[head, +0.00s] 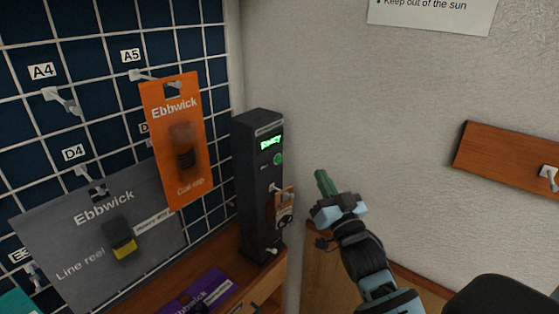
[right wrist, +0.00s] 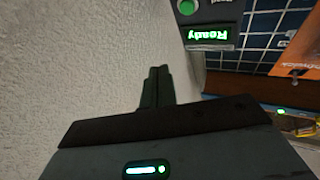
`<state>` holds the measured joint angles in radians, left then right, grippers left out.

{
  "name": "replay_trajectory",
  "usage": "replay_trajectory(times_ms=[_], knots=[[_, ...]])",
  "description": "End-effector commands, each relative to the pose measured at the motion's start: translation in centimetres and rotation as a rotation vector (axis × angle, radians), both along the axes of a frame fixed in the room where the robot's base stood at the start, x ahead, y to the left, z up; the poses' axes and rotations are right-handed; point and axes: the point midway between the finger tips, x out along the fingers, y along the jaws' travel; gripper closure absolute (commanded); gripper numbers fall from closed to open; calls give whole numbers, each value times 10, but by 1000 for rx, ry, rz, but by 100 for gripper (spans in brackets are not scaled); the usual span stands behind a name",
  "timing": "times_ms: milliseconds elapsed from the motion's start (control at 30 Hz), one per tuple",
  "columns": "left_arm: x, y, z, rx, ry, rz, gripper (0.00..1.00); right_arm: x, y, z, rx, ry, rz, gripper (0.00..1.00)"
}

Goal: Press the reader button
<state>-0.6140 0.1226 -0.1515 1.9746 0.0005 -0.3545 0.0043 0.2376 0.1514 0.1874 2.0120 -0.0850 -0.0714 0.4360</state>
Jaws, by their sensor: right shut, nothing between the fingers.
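The reader is a tall dark box (head: 248,205) standing on the wooden shelf at the corner, with a lit green "Ready" display (head: 270,142). Its round green button (head: 278,159) sits just below the display. The button also shows at the top of the right wrist view (right wrist: 188,7), with the display (right wrist: 208,34) upside down. My right gripper (head: 323,180) is shut and empty, to the right of the reader and apart from the button. Its closed fingers show in the right wrist view (right wrist: 156,88). My left gripper is not in view.
A blue grid panel (head: 100,18) on the left holds hooks, an orange Ebbwick pack (head: 160,120) and a grey line reel pack (head: 85,230). A small brown tag (head: 284,200) hangs on the reader's front. A purple pack (head: 205,290) lies low on the shelf. A wooden board (head: 500,155) is on the right wall.

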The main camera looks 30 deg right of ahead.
Motion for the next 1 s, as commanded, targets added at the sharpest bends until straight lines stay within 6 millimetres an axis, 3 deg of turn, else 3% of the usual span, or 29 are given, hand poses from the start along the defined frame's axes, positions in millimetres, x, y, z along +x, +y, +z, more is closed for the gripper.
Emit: replay_trajectory(times_ms=[700,1000], knots=[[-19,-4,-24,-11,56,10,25,69,29,-1,1,1,0,100],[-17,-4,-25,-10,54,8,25,81,34,-1,0,1,0,100]])
